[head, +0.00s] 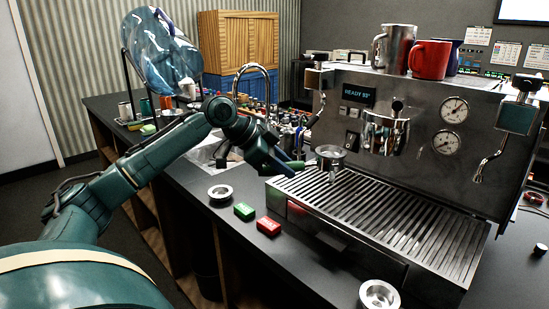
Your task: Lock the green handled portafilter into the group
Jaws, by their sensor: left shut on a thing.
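The portafilter (331,154) shows as a metal basket with a spout below it, held level in front of the espresso machine. My left gripper (292,166) comes in from the left and is shut on its handle, which the fingers mostly hide. The handle's green colour is hard to make out. The chrome group (385,132) is on the machine's front, to the right of the basket and a little higher. The basket is apart from the group and over the left end of the drip tray (400,220). My right gripper is out of view.
A green block (244,211), a red block (268,227) and a metal ring-shaped piece (220,192) lie on the dark counter left of the drip tray. Another metal ring (379,295) is in front. Steam wands hang at both machine sides. Mugs (431,60) stand on top.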

